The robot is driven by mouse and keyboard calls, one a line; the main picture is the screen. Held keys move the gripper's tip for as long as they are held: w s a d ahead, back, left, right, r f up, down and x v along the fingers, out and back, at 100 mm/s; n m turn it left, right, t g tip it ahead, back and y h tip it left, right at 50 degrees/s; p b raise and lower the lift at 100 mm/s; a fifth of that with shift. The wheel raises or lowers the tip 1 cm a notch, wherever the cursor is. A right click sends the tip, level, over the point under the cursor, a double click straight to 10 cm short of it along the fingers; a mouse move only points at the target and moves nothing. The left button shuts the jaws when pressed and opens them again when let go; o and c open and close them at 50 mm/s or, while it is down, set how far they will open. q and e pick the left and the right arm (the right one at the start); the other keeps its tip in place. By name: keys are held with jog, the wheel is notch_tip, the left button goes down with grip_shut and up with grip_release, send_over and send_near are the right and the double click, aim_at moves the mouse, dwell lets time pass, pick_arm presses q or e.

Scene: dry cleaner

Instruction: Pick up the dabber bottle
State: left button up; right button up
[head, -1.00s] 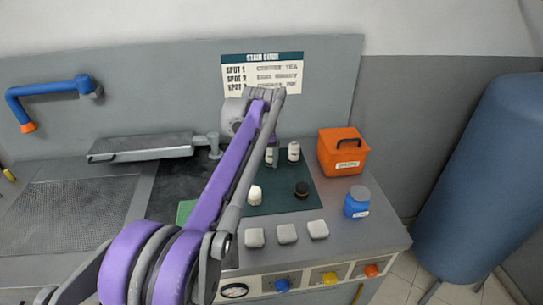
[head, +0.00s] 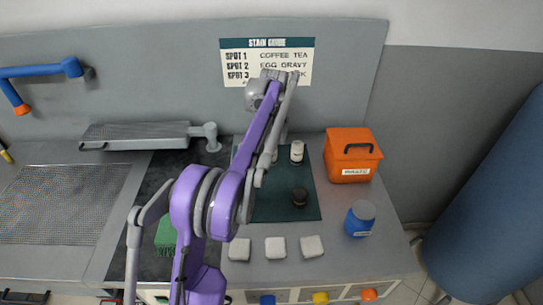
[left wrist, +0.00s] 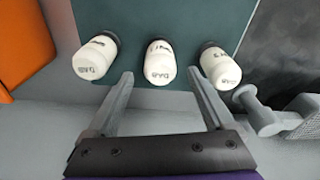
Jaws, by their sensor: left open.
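Three white dabber bottles with dark caps stand in a row on the dark green mat. In the left wrist view they are the left bottle (left wrist: 95,57), the middle bottle (left wrist: 160,62) and the right bottle (left wrist: 220,68). My left gripper (left wrist: 161,74) is open and empty, its fingers either side of the middle bottle's near end; I see no contact. In the head view one white bottle (head: 297,153) shows right of my left arm, which hides the other two and the fingertips. My right gripper is not in view.
An orange box (head: 352,168) stands right of the mat (head: 270,210). A blue jar (head: 360,218) and white pads (head: 275,247) lie nearer the front. A grey swing arm fixture (head: 212,137) stands at left.

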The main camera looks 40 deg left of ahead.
aim_at(271, 151)
pick_arm(q)
notch_tip(271, 151, down, 5)
jog(key=shift+w+a+f, duration=0.1)
jog(key=shift+a+f, duration=0.05)
jog(key=shift+f, duration=0.05)
grip_shut()
dwell(0.5)
